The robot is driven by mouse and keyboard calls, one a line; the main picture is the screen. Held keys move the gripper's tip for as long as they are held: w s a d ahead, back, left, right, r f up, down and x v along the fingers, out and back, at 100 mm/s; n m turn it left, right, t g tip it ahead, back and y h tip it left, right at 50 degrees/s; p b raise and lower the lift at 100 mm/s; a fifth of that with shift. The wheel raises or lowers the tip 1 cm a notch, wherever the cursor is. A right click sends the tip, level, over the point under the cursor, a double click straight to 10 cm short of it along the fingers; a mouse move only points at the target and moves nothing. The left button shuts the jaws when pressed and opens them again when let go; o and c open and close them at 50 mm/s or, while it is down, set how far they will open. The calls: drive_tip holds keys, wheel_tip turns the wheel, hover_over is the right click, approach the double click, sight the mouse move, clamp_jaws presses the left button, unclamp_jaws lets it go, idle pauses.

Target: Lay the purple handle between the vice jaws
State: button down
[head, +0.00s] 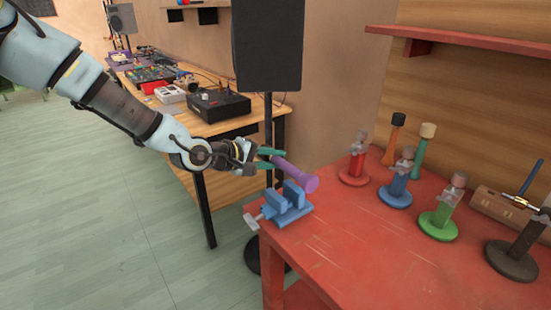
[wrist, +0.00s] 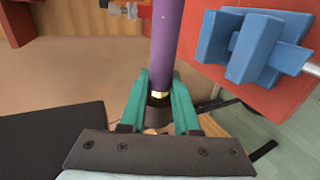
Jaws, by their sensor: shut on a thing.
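My gripper (head: 265,160) is shut on the purple handle (head: 295,173) and holds it in the air above the near left corner of the red table. In the wrist view the purple handle (wrist: 164,40) runs up from between the green fingers (wrist: 160,98), with a dark end and a thin yellow band near the fingertips. The blue vice (head: 286,204) stands at the table's corner, below and close to the handle in the head view. Its two upright jaws are apart with a gap between them. In the wrist view the vice (wrist: 255,45) is right of the handle.
The red table (head: 360,250) carries a red stand (head: 355,165), a blue stand (head: 397,185), a green stand (head: 443,212) and a dark stand (head: 517,250). A black speaker (head: 268,45) on a pole stands behind my gripper. The table's front middle is clear.

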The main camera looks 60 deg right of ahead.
drive_tip(key=shift+r, duration=0.1)
drive_tip(key=shift+a+f, duration=0.1)
drive_tip(key=shift+f, duration=0.1)
drive_tip(key=shift+f+b, duration=2.75)
drive_tip(key=shift+f, duration=2.15)
drive_tip(key=c, duration=0.6)
unclamp_jaws()
drive_tip(key=shift+o, duration=0.2)
drive_tip(key=shift+a+f, duration=0.1)
drive_tip(key=shift+f, duration=0.05)
